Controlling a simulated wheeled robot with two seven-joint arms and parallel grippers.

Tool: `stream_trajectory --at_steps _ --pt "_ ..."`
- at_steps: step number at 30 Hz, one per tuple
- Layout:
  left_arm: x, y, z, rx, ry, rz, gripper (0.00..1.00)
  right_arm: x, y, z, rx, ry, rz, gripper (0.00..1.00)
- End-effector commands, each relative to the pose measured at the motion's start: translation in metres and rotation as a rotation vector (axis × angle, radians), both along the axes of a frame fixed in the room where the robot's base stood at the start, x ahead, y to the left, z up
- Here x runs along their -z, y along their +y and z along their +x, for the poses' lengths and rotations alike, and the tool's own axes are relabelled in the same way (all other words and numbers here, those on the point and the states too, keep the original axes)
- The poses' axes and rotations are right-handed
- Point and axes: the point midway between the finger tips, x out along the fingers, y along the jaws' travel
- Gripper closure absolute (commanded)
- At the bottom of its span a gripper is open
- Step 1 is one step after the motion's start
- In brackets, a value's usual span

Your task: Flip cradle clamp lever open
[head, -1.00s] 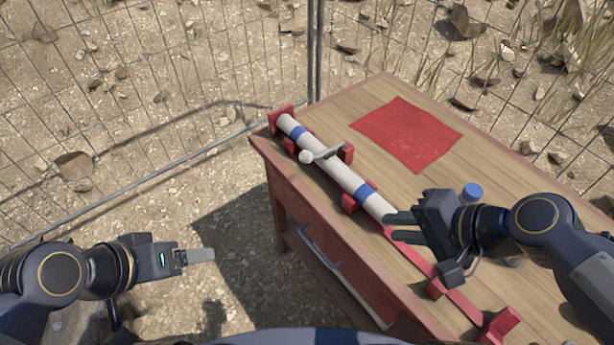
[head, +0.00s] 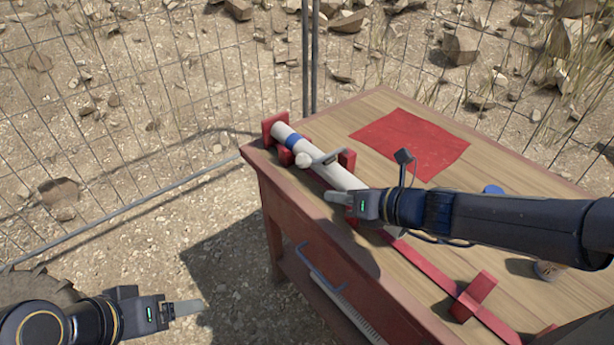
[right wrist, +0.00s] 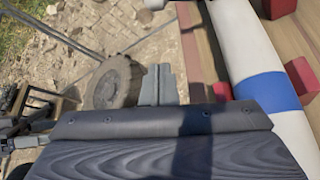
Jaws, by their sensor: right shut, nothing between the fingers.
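The clamp lever (head: 328,156), a grey bar with a pale round knob (head: 303,160), lies across the tube. My right gripper (head: 338,199) is shut and empty, over the tube's near part, nearer to me than the lever. Its arm hides the tube's near end. In the right wrist view its fingers (right wrist: 158,88) are together, left of the tube (right wrist: 243,40); the lever is not clearly visible there. My left gripper (head: 188,307) hangs left of the table; its finger gap is hidden.
The wooden table (head: 480,165) carries a red cloth (head: 411,143) at the back and a blue-capped item (head: 493,190) partly behind my right arm. A drawer handle (head: 325,270) sticks out at the front. A wire fence (head: 130,120) stands behind.

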Motion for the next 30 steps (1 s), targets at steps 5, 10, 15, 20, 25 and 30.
stream_trajectory --at_steps 5,10,15,20,25,30 --pt "0.003 0.0 0.0 0.0 0.0 0.0 0.24 0.003 0.004 0.003 -0.003 -0.001 0.0 1.0" --pt "0.015 0.0 0.0 0.0 0.0 0.0 0.24 0.017 0.022 0.016 -0.006 0.0 -0.001 1.0" --pt "0.03 0.0 0.0 0.0 0.0 0.0 0.24 0.032 0.049 0.037 -0.006 -0.001 -0.001 1.0" --pt "0.042 0.0 0.0 0.0 0.0 0.0 0.24 0.045 0.073 0.056 -0.006 0.0 -0.001 1.0" --pt "0.011 0.0 0.0 0.0 -0.001 0.0 0.24 0.013 0.064 0.068 -0.001 -0.004 -0.001 1.0" --pt "0.005 0.0 0.0 0.0 0.0 0.0 0.24 0.007 0.06 0.073 -0.002 -0.003 -0.002 1.0"
